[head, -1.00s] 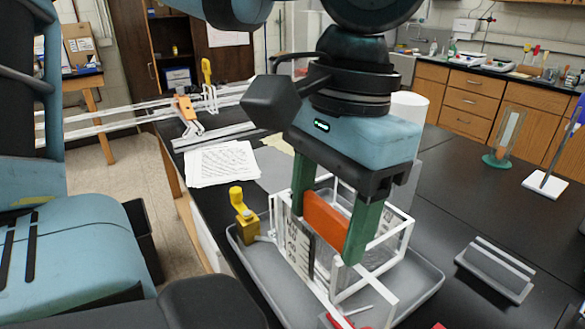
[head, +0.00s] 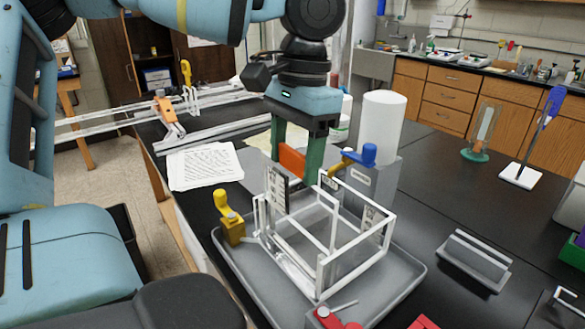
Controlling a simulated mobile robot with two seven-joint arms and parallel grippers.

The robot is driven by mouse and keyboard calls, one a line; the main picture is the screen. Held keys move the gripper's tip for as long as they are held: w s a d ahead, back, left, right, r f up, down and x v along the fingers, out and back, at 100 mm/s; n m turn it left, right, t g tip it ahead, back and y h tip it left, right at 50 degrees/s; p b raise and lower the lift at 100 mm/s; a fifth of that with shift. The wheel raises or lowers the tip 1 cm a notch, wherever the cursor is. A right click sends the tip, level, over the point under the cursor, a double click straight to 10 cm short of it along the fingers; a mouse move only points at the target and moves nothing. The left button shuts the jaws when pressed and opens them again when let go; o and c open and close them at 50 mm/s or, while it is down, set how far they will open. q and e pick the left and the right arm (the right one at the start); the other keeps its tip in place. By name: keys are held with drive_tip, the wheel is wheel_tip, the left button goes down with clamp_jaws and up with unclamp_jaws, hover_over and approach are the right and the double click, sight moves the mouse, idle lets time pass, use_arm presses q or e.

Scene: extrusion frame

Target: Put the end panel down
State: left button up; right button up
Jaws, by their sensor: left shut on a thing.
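My left gripper (head: 298,170), with two green fingers, points down just beyond the white extrusion frame (head: 322,268). It is shut on an orange piece, which I take to be the end panel (head: 292,160). The piece spans the space between the fingers. The fingertips and the piece's lower part are partly hidden behind a grey printed plate (head: 277,192) at the frame's rear left. The frame stands upright in a grey tray (head: 395,290), open at the top. Whether the orange piece touches anything below is hidden. My right gripper is not in view.
A yellow clamp (head: 231,222) stands at the tray's left edge. A grey block with a blue-topped clamp (head: 368,155) stands behind the frame, near a white cylinder (head: 382,125). Papers (head: 205,166) lie at left.

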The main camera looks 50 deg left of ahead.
use_arm(q)
drive_tip(key=shift+w+a, duration=0.25)
drive_tip(key=shift+a, duration=0.1)
drive_tip(key=shift+w+a+f, duration=0.1)
drive_tip(key=shift+a+f, duration=0.1)
drive_tip(key=shift+f, duration=2.2)
drive_tip(key=o, duration=1.4)
wheel_tip(320, 180, up, 13)
drive_tip(key=w, duration=0.1)
drive_tip(key=shift+w+p, duration=0.25)
drive_tip(key=shift+p, duration=0.15)
drive_tip(key=shift+d, duration=0.1)
